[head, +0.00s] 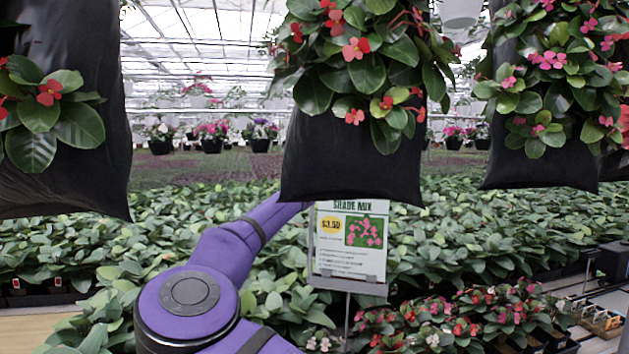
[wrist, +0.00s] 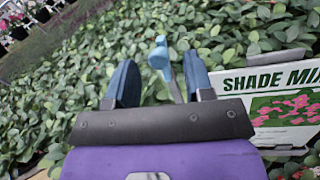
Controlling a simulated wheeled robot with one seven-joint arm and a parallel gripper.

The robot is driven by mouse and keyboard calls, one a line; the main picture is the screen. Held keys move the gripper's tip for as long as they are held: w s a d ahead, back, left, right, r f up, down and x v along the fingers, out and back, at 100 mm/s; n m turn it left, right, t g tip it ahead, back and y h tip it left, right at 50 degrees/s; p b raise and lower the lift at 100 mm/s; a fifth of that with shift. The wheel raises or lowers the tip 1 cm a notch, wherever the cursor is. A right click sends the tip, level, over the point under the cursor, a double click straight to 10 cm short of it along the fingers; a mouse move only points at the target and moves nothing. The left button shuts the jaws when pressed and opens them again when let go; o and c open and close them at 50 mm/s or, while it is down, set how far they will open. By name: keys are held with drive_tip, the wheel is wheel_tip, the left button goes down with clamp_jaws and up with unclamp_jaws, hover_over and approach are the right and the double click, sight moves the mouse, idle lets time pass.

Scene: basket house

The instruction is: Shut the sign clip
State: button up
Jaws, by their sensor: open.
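The sign (head: 348,240) is a white and green "SHADE MIX" price card on a thin post, below the middle hanging bag in the head view. A grey holder (head: 348,285) runs along its lower edge. The card (wrist: 270,105) is at the right in the wrist view, with a grey clip-like bar (wrist: 276,57) along its top. My gripper (wrist: 160,72) is open, its two blue fingers apart, left of the card. A pale blue piece (wrist: 160,56) shows between the fingers; I cannot tell what it belongs to. In the head view my gripper is hidden behind the bag.
Black hanging bags with flowers hang at left (head: 75,150), middle (head: 350,165) and right (head: 545,165), close above my arm. Dense leafy plants (head: 480,240) fill the bed. A wooden tray (head: 600,320) is at lower right.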

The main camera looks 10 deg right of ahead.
drive_tip(key=shift+x, duration=2.35)
clamp_jaws()
